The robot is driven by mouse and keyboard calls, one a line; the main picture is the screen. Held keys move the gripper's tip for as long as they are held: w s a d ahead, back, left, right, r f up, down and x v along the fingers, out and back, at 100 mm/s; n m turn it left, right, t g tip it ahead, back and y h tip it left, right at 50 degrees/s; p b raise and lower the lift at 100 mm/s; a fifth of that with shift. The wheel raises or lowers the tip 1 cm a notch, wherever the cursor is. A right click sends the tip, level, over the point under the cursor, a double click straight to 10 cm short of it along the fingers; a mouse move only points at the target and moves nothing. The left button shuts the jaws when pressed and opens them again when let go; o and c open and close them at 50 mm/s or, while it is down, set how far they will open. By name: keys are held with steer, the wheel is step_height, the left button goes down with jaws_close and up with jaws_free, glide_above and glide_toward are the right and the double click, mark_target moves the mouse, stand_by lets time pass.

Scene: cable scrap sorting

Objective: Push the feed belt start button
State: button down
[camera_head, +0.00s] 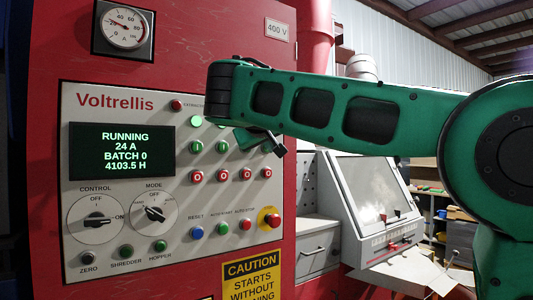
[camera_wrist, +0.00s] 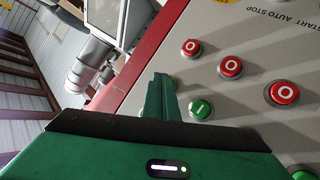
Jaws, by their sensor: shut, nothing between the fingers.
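The red control cabinet has a grey panel (camera_head: 175,262) with a row of green start buttons above a row of red stop buttons. The labels are too small or covered to tell which one is the feed belt's. My gripper (camera_head: 277,147) is at the row's right end. In the wrist view its green fingers (camera_wrist: 160,80) are shut and empty, with the tips overlapping the end button's rim (camera_wrist: 173,83). Contact cannot be told. A green button (camera_wrist: 201,109) stands just beside the fingers.
Red stop buttons (camera_head: 246,174) lie just below the gripper. A red emergency stop (camera_head: 269,219) on yellow is lower right. The display (camera_head: 122,151) reads RUNNING, 24 A, BATCH 0. Control and mode knobs (camera_head: 154,213) are lower left. A grey console (camera_head: 365,195) stands right of the cabinet.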

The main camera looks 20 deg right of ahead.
steer(key=shift+s, duration=0.1)
steer(key=shift+s+d, duration=0.3)
steer(key=shift+s, duration=0.45)
steer(key=shift+s, duration=0.1)
steer(key=shift+s+d, duration=0.25)
steer(key=shift+s, duration=0.5)
steer(key=shift+s+d, duration=0.25)
steer(key=shift+s, duration=0.5)
steer(key=shift+s+d, duration=0.25)
steer(key=shift+s, duration=0.5)
steer(key=shift+d+f, duration=0.1)
